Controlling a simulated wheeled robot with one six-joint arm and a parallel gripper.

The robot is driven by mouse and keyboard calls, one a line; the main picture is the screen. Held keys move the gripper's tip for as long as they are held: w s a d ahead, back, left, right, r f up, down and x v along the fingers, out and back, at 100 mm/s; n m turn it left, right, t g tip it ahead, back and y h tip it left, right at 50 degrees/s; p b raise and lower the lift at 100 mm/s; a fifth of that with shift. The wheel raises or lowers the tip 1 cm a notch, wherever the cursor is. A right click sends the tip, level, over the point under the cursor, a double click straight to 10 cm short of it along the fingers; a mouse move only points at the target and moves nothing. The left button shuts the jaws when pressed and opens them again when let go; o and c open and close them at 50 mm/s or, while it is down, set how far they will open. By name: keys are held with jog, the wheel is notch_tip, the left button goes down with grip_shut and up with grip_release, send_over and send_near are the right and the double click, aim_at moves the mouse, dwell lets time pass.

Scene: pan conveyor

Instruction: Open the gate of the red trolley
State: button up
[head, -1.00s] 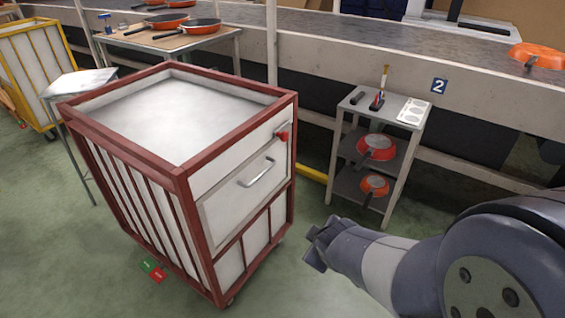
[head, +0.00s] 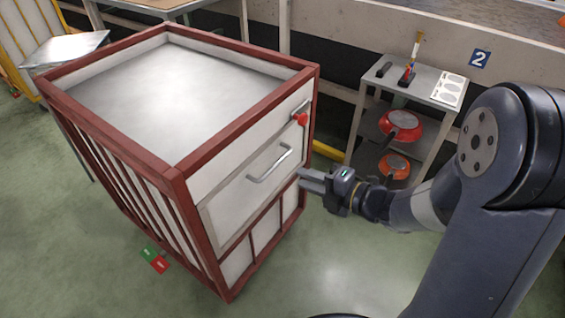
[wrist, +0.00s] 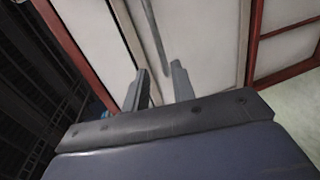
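The red trolley (head: 180,172) stands at the left in the head view, with a red frame, white panels and an empty-looking top. Its gate (head: 235,192) is the white panel on the right-hand side, closed, with a grey bar handle (head: 270,164). A red latch (head: 300,119) sits at the gate's upper right corner. My gripper (head: 302,180) is just right of the handle, apart from it and pointing at the gate. In the wrist view its two fingers (wrist: 158,85) are spread with nothing between them, and the handle (wrist: 156,40) shows ahead of them.
A grey shelf stand (head: 394,87) with red and orange pans (head: 400,125) is behind my arm. The conveyor's side (head: 350,35) runs along the back. A small grey table (head: 66,48) stands left of the trolley.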

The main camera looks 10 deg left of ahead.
aim_at(273, 166)
jog(key=b+x, duration=0.2)
jog(key=x, duration=0.8)
jog(key=shift+w+a, duration=0.15)
jog(key=shift+c, duration=0.5)
grip_shut()
